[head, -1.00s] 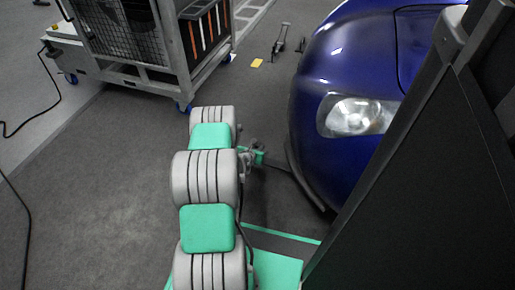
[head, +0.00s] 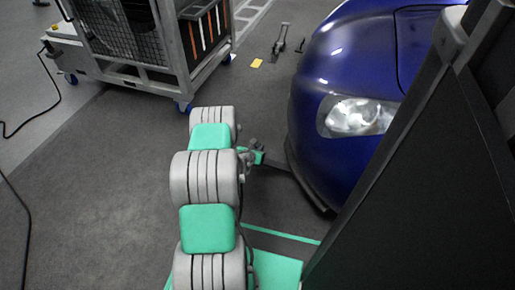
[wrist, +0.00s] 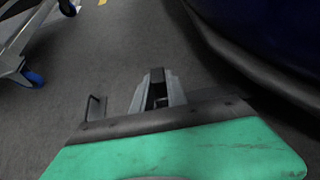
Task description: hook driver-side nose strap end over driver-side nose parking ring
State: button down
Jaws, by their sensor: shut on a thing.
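My gripper (head: 256,154) is at the end of my grey and green arm, low beside the front bumper of the blue car (head: 345,65). In the wrist view, its grey fingers (wrist: 157,92) are closed together around a small dark piece, which I take for the strap end (wrist: 157,76). A dark strap-like band (head: 280,165) runs from the gripper toward the underside of the bumper; its far end is hidden. I cannot make out the parking ring in either view.
A wheeled metal cart (head: 165,50) stands at the upper left. A small metal floor fitting (head: 281,40) and a yellow tag (head: 256,63) lie ahead. A large dark panel (head: 425,190) blocks the right.

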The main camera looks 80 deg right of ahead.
jog(key=shift+r+p, duration=0.5)
jog(key=shift+r, duration=0.2)
dwell(0.6)
jog(key=shift+r+p, duration=1.5)
jog(key=shift+r, duration=0.45)
